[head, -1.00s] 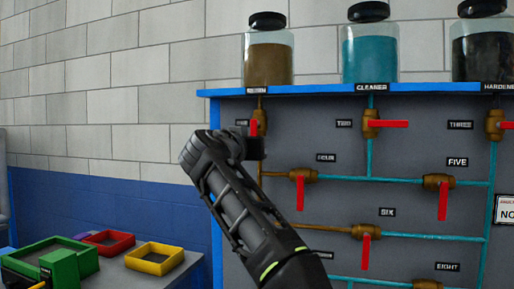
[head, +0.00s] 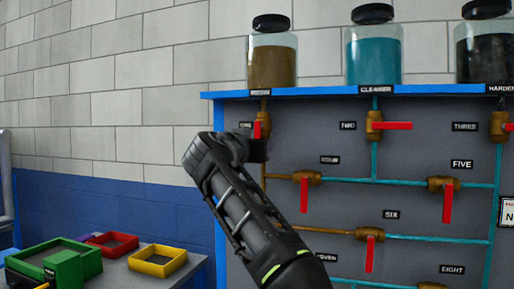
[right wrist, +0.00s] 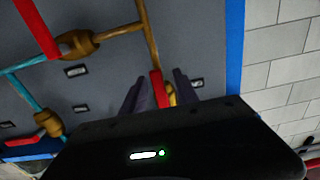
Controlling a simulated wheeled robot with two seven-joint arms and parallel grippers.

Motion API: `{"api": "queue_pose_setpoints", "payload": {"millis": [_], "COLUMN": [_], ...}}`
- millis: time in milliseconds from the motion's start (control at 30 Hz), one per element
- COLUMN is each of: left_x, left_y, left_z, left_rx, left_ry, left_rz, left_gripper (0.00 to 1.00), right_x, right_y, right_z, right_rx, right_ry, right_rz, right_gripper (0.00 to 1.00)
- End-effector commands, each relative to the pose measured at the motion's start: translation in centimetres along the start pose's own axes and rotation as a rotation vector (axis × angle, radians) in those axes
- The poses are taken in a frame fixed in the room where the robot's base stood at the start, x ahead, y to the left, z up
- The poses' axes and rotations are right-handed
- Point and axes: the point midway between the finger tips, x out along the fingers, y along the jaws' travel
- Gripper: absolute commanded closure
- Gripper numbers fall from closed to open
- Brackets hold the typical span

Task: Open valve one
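Valve one (head: 264,122) is a brass valve with a red handle near the panel's upper left, under the brown jar. The handle hangs downward, and my right gripper partly hides it. My right gripper (head: 257,150) is at the valve's lower end in the head view. In the right wrist view, the dark fingers of my right gripper (right wrist: 160,92) are apart, with the red handle (right wrist: 157,86) showing between them. Whether either finger touches it cannot be told. The brass body (right wrist: 172,96) is partly hidden behind the right finger. My left gripper is not in view.
Valve two (head: 375,126) has a sideways red handle, and valve four (head: 306,179) has a hanging one. Jars stand on the blue shelf (head: 330,95). A table at lower left bears a yellow tray (head: 157,272), a red tray and a green box.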

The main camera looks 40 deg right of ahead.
Motion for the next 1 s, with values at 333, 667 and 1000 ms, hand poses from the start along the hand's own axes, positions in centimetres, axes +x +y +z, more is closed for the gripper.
{"api": "queue_pose_setpoints", "payload": {"millis": [333, 667, 1000], "left_x": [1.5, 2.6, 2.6], "left_y": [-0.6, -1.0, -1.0], "left_z": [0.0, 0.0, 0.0], "left_rx": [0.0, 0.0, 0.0], "left_ry": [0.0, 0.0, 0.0], "left_rz": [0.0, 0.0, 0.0], "left_gripper": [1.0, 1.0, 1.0], "right_x": [-3.2, -7.6, -7.8], "right_y": [-0.1, 0.0, 0.0], "right_z": [0.3, 0.1, 0.0], "right_rx": [0.002, 0.001, 0.0], "right_ry": [0.001, 0.0, 0.0], "right_rz": [-0.005, -0.002, 0.0], "right_gripper": [0.64, 0.64, 0.64]}}
